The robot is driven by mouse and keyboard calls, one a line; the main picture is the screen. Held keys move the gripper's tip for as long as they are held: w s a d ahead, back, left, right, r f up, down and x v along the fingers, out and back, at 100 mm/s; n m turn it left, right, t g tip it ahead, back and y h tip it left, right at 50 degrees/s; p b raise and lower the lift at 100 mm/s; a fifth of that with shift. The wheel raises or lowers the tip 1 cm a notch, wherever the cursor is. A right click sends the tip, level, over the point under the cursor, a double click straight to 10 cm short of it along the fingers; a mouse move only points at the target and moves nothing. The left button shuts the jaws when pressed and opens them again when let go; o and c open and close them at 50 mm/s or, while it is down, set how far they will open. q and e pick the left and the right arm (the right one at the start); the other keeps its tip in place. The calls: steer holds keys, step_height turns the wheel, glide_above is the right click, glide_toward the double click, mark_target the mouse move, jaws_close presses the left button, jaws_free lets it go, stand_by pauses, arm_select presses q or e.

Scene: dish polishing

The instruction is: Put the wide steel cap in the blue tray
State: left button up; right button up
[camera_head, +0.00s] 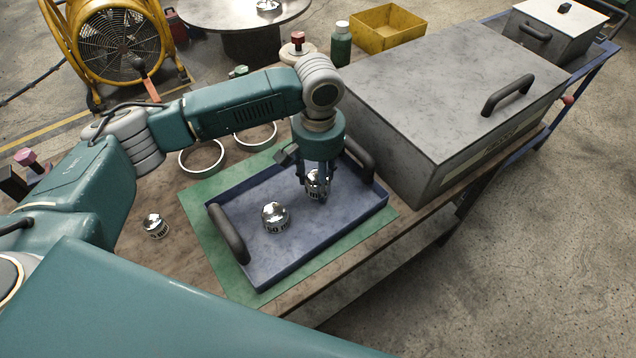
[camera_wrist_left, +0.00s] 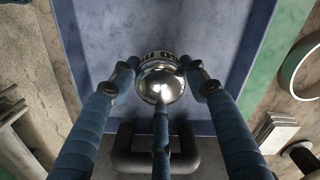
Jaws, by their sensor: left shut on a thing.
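The blue tray (camera_head: 262,262) lies on a green mat, with a dark handle at each end. My left gripper (camera_head: 317,192) is over the right part of the tray, shut on a shiny domed steel cap (camera_head: 316,181). In the left wrist view its fingers close around this cap (camera_wrist_left: 161,82), with the blue tray floor (camera_wrist_left: 155,25) behind it. I cannot tell whether the held cap touches the floor. A second steel cap (camera_head: 275,216) stands in the tray, left of the held one. A smaller-looking steel cap (camera_head: 155,226) stands on the bench, left of the mat. My right gripper is not in view.
The green mat (camera_head: 203,218) surrounds the tray. Two pale rings (camera_head: 202,172) lie behind it on the brown bench. A large grey metal box (camera_head: 440,95) with a handle stands close on the right. A dark green bottle (camera_head: 341,47) and a yellow bin (camera_head: 386,32) are at the back.

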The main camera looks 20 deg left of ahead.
arm_select(q)
steer(key=shift+f, duration=1.2)
steer(key=o, duration=1.4)
steer(key=shift+f, duration=0.1)
steer(key=shift+c, duration=0.2)
steer(key=shift+r, duration=0.45)
step_height(320, 180, up, 10)
steer(key=shift+r+b, duration=0.25)
steer(key=shift+b, duration=0.85)
steer(key=shift+r, duration=0.45)
